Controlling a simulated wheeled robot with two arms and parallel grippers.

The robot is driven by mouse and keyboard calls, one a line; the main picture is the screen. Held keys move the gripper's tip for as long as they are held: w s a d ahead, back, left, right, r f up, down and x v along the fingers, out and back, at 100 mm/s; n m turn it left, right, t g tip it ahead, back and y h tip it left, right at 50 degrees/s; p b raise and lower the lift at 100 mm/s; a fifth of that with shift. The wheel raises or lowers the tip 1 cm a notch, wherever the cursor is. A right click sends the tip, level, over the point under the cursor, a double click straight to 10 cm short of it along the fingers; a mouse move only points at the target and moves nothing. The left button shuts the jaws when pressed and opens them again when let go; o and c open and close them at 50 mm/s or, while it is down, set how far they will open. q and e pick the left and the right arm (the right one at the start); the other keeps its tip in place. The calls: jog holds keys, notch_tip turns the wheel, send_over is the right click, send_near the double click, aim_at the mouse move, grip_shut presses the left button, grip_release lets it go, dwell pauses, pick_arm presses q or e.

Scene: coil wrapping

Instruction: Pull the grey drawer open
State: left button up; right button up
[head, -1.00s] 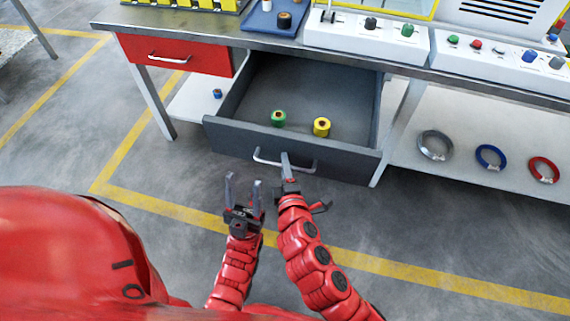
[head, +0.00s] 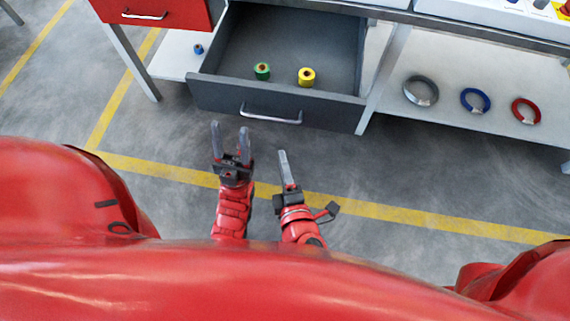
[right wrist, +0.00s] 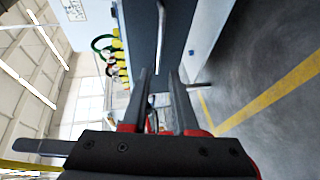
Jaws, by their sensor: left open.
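The grey drawer (head: 325,115) stands pulled out from under the bench, with its inside showing. A green spool (head: 262,71) and a yellow spool (head: 307,77) stand in it. Its silver bar handle (head: 271,119) is free of both grippers. My right gripper (head: 283,152) is apart from the handle, in front of the drawer. In the right wrist view its fingers (right wrist: 158,72) are spread with nothing gripped, and the handle (right wrist: 160,35) shows beyond them. My left gripper (head: 230,124) is open and empty, just left of the right one and in front of the drawer.
A closed red drawer (head: 150,10) is at the upper left. A lower shelf (head: 455,117) right of the grey drawer holds a grey coil (head: 421,91), a blue coil (head: 475,101) and a red coil (head: 526,111). The floor in front has a yellow line (head: 395,213) and is clear.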

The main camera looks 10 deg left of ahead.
jog(key=shift+p+v, duration=0.3)
jog(key=shift+v, duration=0.65)
